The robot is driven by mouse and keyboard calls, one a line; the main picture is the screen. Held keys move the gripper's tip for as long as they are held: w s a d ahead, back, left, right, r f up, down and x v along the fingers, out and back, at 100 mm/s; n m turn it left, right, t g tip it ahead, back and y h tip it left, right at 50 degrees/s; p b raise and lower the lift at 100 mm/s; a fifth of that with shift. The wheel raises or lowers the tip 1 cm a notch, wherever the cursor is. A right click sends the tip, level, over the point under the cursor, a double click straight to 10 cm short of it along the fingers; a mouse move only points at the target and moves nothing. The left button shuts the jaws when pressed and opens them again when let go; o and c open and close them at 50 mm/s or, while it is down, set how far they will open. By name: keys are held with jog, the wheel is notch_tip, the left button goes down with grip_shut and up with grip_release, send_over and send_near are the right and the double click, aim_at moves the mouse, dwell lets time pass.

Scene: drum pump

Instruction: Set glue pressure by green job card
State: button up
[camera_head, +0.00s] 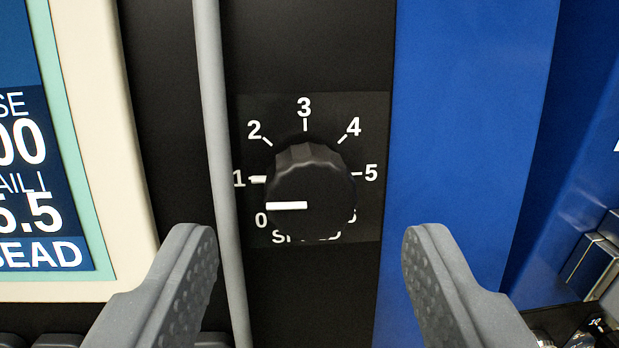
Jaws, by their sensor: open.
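A black ribbed knob (312,190) sits on a dark dial plate (362,105) with white numbers from 0 upward. Its white pointer line lies nearly level and points left, between the 0 and the 1 mark. The lettering under the knob is partly hidden and begins with "S". My gripper (310,240) is open, with one grey finger at the lower left and one at the lower right. The knob lies ahead between the two fingers, and neither finger touches it. No green job card shows in this view.
A grey vertical cable or tube (212,90) runs just left of the dial, close to my left finger. A cream-framed screen (40,180) with white text is at the left edge. A blue panel (470,120) stands on the right.

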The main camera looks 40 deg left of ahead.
aim_at(310, 195)
jog(key=shift+p+x, duration=0.6)
jog(key=shift+x, duration=0.75)
jog(key=c, duration=1)
jog(key=shift+d, duration=0.1)
